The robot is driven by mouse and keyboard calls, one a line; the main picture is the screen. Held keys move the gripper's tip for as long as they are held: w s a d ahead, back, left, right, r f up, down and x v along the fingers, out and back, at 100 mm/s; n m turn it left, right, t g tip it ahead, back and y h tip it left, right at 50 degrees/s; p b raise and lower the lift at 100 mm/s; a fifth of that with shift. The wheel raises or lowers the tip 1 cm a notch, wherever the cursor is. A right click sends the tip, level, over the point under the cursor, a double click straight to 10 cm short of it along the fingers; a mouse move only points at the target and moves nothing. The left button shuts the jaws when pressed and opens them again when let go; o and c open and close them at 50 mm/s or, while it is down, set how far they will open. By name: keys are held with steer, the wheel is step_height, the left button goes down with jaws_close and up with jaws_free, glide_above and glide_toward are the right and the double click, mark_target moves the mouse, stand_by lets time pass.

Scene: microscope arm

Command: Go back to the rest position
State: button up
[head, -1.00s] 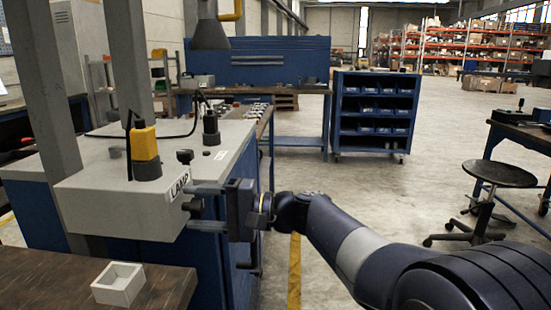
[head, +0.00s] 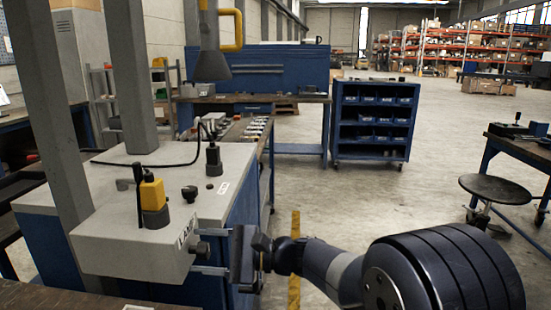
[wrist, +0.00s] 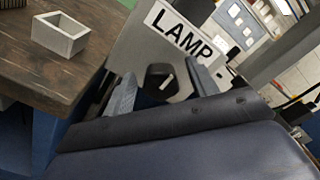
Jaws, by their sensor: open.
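The grey lamp box (head: 135,240) with its LAMP label (head: 187,232) stands at the left in the head view. A dark knob (head: 200,248) sticks out of its right face. My gripper (head: 208,252) is level with the knob, its fingers pointing left at the box. In the wrist view the knob (wrist: 158,78), with a white mark, shows between my two spread fingers. A gap shows on both sides of it, and nothing is held. I cannot tell how far the fingertips reach past the knob.
A yellow-and-black switch (head: 153,203) stands on the lamp box. A small white open box (wrist: 60,34) sits on the brown wooden table (wrist: 35,75). Blue shelving (head: 375,118) stands behind, and a stool (head: 495,188) is at the right.

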steer(key=shift+r+m+p, duration=0.15)
steer(key=shift+m+p, duration=0.85)
steer(key=shift+p, duration=0.45)
steer(key=shift+r+m+p, duration=0.1)
steer(key=shift+m+p, duration=0.9)
steer(key=shift+p, duration=0.45)
steer(key=m+p, duration=0.3)
steer(key=p, duration=0.2)
steer(key=shift+d+f+m+b, duration=0.25)
steer(key=shift+d+m+b, duration=0.05)
steer(key=shift+d, duration=0.65)
steer(key=shift+s+d, duration=0.1)
steer(key=shift+d, duration=0.4)
